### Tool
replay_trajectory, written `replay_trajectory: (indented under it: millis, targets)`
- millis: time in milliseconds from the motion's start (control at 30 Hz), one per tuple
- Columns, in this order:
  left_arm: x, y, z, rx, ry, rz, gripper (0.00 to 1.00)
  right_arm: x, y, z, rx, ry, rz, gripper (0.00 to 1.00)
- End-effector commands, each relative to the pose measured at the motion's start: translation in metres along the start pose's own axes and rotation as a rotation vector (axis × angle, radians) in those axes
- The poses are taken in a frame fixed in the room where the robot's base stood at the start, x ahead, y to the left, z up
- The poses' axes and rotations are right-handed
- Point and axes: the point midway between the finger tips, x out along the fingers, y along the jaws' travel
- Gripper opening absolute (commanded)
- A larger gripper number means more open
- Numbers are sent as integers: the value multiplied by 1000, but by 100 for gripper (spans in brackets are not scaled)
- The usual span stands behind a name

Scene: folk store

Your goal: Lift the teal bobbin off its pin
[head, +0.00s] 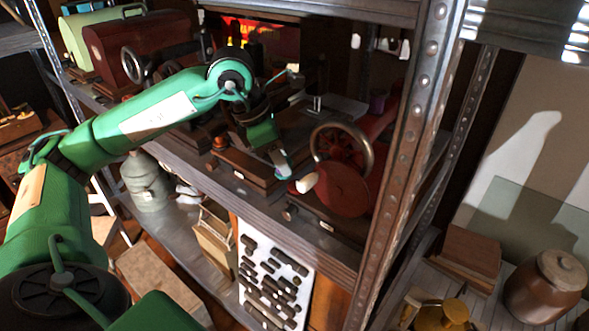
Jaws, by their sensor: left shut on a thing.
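My left arm reaches in from the left and bends down over the metal shelf. Its gripper (281,165) points down beside a dark wooden base on the shelf, left of the red sewing machine's handwheel. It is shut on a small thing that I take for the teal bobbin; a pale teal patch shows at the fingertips. The bobbin's outline is mostly hidden by the fingers. I cannot make out its pin, or whether the bobbin is still on it. My right gripper is out of view.
The red sewing machine (345,188) with its spoked wheel stands just right of the gripper. A riveted shelf post (408,150) rises to the right. More machines stand on the shelf's left, and a grey can (146,182) below.

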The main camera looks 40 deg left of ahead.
Motion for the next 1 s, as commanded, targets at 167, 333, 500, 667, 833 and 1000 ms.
replay_trajectory:
  millis: [167,333,500,667,833,1000]
  targets:
    - [-8,2,-38,-5,3,5,10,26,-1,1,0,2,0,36]
    - [-21,2,-66,-5,3,5,10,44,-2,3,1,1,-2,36]
    - [-31,1,-91,-5,3,4,10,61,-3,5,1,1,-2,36]
    - [-40,1,-110,-4,3,5,10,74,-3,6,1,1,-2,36]
    - [-48,1,-125,-2,2,4,10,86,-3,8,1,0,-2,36]
    - [-54,1,-135,-2,1,1,10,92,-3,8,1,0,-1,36]
